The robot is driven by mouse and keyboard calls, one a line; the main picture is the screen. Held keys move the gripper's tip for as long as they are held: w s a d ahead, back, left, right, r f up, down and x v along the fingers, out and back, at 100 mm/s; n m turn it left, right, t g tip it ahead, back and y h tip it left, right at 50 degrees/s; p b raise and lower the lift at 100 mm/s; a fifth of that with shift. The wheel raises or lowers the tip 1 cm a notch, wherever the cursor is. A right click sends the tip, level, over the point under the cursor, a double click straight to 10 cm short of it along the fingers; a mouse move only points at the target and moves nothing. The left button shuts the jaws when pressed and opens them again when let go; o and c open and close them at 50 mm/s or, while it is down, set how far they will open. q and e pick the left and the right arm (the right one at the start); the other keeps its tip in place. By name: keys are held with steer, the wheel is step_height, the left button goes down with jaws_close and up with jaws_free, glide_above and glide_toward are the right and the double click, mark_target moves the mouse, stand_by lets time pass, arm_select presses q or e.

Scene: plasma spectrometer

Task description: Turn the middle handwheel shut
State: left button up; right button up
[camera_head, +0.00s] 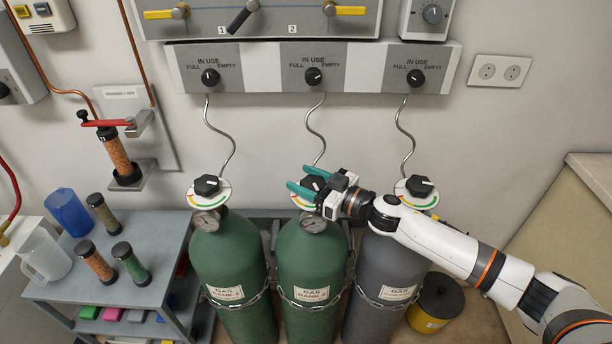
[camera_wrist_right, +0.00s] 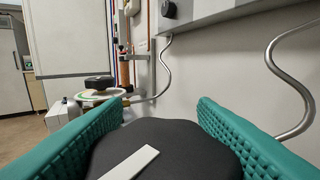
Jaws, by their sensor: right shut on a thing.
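The middle handwheel (camera_head: 313,184) is a black knob over a white dial with coloured arcs, on top of the middle green gas cylinder (camera_head: 312,258). My right gripper (camera_head: 304,180) reaches it from the right, its teal fingers on either side of the knob. In the right wrist view the black knob (camera_wrist_right: 165,150), with a white pointer bar, fills the space between the two teal fingers (camera_wrist_right: 160,125). The gripper is shut on it. The gripper and its wrist hide part of the dial. My left gripper is not in view.
The left handwheel (camera_head: 208,186) and right handwheel (camera_head: 420,186) stand on neighbouring chained cylinders. My right forearm passes over the right, dark grey cylinder (camera_head: 381,270). The gauge panel (camera_head: 315,68) is on the wall above. A grey cart (camera_head: 150,225) with jugs and tubes stands left.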

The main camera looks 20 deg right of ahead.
steer(key=shift+m+t+h+p, duration=0.5)
steer(key=shift+m+t+h, duration=0.35)
steer(key=shift+h, duration=0.25)
steer(key=shift+m+t+h, duration=0.35)
steer(key=shift+m+h, duration=0.2)
steer(key=shift+h, duration=0.15)
steer(key=shift+w+d+f+m+t+h, duration=0.1)
steer(key=shift+m+t+h, duration=0.2)
steer(key=shift+m+h, duration=0.2)
steer(key=shift+d+m+t+h, duration=0.1)
steer(key=shift+m+t+h, duration=0.25)
steer(key=shift+h, duration=0.25)
steer(key=m+h+b, duration=0.1)
steer(key=m+h, duration=0.1)
steer(key=h, duration=0.1)
steer(key=m+t+h+b, duration=0.1)
steer(key=h, duration=0.1)
steer(key=shift+w+d+f+b, duration=0.1)
steer(key=shift+d+f+b, duration=0.05)
steer(key=shift+d+b, duration=0.15)
steer(key=shift+d+r+m+h+b, duration=0.1)
steer(key=shift+m+h+b, duration=0.4)
steer(key=shift+h, duration=0.2)
steer(key=shift+d+r+m+h+b, duration=0.1)
steer(key=shift+m+h+b, duration=0.3)
steer(key=shift+h, duration=0.3)
steer(key=shift+r, duration=0.1)
steer(key=o, duration=1)
